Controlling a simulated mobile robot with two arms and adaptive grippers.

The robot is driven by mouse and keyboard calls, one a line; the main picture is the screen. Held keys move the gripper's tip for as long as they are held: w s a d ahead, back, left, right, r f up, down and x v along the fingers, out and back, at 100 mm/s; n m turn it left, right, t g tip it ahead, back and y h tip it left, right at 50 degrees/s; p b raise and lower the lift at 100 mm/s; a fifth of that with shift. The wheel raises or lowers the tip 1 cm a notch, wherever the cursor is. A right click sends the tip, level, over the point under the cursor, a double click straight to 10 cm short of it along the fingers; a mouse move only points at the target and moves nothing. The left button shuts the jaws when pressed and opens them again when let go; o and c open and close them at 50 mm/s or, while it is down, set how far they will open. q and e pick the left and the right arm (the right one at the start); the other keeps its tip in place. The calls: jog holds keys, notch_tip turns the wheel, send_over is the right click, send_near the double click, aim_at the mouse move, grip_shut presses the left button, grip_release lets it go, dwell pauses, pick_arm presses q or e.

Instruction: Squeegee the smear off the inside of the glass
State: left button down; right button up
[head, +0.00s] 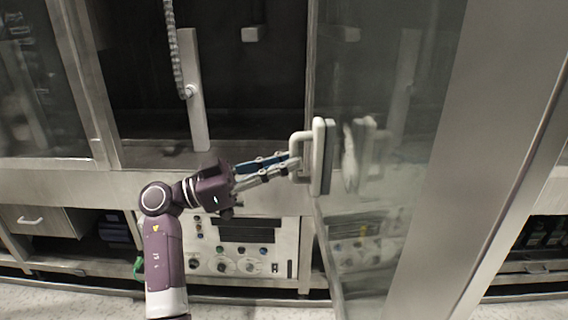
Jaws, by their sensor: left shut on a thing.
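My left gripper (290,163) reaches in from the left and is shut on the pale handle of a squeegee (319,150). The squeegee is upright, with a white back and a grey face turned to the right towards the glass (400,185). Its face is close to the pane; I cannot tell whether it touches. A whitish, uneven smear (349,160) shows on the glass just right of the squeegee, partly mixed with the squeegee's reflection. My right gripper is not in view.
The glass sits in a wide metal frame (490,130) on the right. Behind stands a cabinet with a dark opening, a hanging chain (174,50) and a pale upright bar (194,95). A control panel (245,250) with knobs is below. A drawer (38,220) is at left.

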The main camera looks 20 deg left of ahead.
pick_arm(q)
jog(key=shift+w+d+p, duration=0.3)
jog(key=shift+d+p, duration=0.3)
jog(key=shift+d, duration=0.2)
dwell(0.4)
